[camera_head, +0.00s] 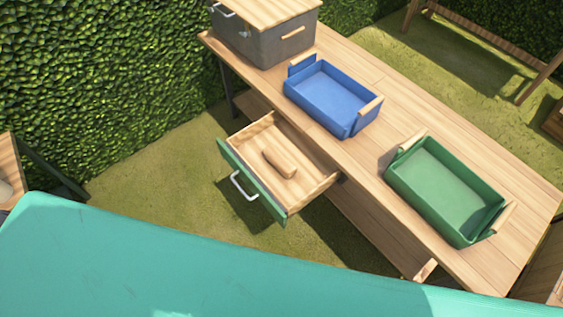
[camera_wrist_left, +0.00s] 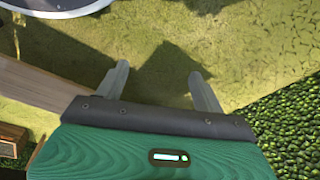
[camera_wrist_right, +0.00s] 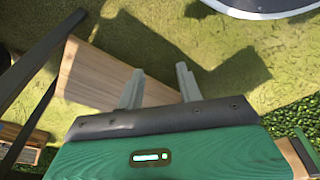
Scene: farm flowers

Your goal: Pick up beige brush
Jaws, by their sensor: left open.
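A beige, wood-coloured block (camera_head: 280,163), which looks like the brush, lies in the open wooden drawer (camera_head: 262,128) in the head view. No bristles can be made out. The drawer has a green front with a white handle and is pulled out from under the long table. My left gripper (camera_wrist_left: 158,70) is open and empty over grass in the left wrist view. My right gripper (camera_wrist_right: 159,69) has its fingers apart with nothing between them in the right wrist view. Neither gripper shows in the head view, so both are away from the drawer.
On the wooden table (camera_head: 395,105) stand a blue tray (camera_head: 330,95), a green tray (camera_head: 440,190) and a grey box (camera_head: 262,42) with a wooden lid. A hedge (camera_head: 100,80) closes off the left and back. Grass lies open left of the drawer.

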